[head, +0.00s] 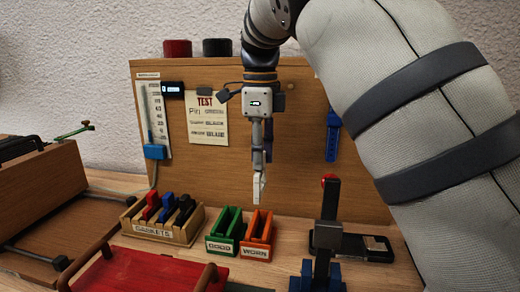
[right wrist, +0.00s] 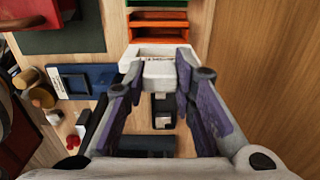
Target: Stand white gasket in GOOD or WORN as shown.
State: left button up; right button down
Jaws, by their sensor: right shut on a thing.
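My right gripper (head: 258,165) is shut on the white gasket (head: 258,188) and holds it in the air above and behind the bins. In the right wrist view the white gasket (right wrist: 158,69) sits between the fingertips. The green bin labelled GOOD (head: 222,246) and the orange bin labelled WORN (head: 256,252) stand side by side on the table below. The orange bin also shows beyond the gasket in the right wrist view (right wrist: 158,19). A small dark display (head: 173,89) is on the wooden board; its text is too small to read. My left gripper is not in view.
The wooden GASKETS rack (head: 160,232) holds red, blue and black pieces left of the bins. A black upright lever with a red knob (head: 329,200) stands to the right. A red surface (head: 150,276) lies in front. The wooden board (head: 310,170) rises behind.

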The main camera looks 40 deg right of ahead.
aim_at(260, 173)
notch_tip(260, 173, down, 6)
jog(key=shift+a+r+b, duration=0.1)
jog(key=shift+b, duration=0.2)
jog(key=shift+f, duration=0.9)
jog(key=shift+f, duration=2.2)
dwell(1.6)
jog(key=c, duration=1)
grip_release()
jog(key=shift+r+p, duration=0.35)
jog(key=shift+r, duration=3.45)
